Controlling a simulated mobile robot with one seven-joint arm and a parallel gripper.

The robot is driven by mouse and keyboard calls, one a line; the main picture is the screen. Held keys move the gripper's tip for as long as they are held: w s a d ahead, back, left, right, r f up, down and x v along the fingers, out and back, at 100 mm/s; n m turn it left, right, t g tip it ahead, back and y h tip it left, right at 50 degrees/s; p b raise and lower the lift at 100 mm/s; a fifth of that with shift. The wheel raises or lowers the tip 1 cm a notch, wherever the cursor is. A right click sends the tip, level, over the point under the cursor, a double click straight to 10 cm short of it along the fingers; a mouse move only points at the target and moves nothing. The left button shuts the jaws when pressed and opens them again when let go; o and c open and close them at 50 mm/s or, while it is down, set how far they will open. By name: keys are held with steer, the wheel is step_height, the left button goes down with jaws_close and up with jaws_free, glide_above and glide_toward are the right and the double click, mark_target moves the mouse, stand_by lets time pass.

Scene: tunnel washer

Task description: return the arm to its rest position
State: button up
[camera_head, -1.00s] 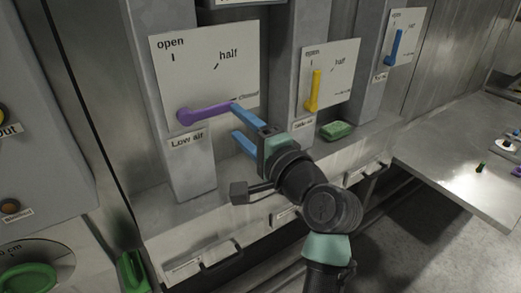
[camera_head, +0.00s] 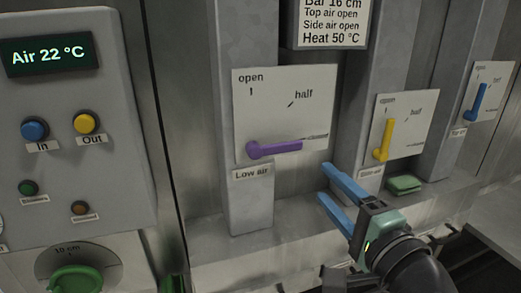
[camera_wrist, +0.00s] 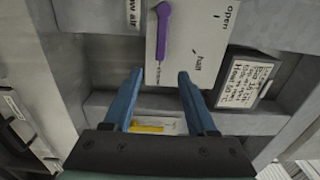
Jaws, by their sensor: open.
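My gripper (camera_head: 327,186) is open and empty, with two blue fingers spread apart. In the head view it is in front of the ledge, to the lower right of the Low air panel (camera_head: 311,100). The purple lever (camera_head: 274,149) on that panel lies horizontal, pointing at "closed". In the wrist view the fingers of my gripper (camera_wrist: 158,78) point toward the panel, and the purple lever (camera_wrist: 163,32) shows beyond them. The fingers do not appear to touch the lever. My dark arm reaches in from the lower right.
A yellow lever (camera_head: 382,138) and a blue lever (camera_head: 478,101) stand upright on panels to the right. A green block (camera_head: 404,185) lies on the ledge. At left is a control box (camera_head: 70,140) with buttons and a display above a green knob (camera_head: 76,279). A sign (camera_head: 333,22) hangs above.

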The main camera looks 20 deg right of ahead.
steer(key=w+a+r+n+t+h+b, duration=0.15)
steer(key=a+r+n+t, duration=0.25)
steer(key=a+r+n, duration=0.75)
steer(key=s+a+r+n+t, duration=0.5)
steer(key=s+a+r, duration=0.5)
steer(key=r, duration=0.3)
steer(key=shift+a+r+n+y+b, duration=0.3)
steer(key=shift+r+n+y+b, duration=0.15)
steer(key=shift+n, duration=0.2)
steer(key=shift+f, duration=0.1)
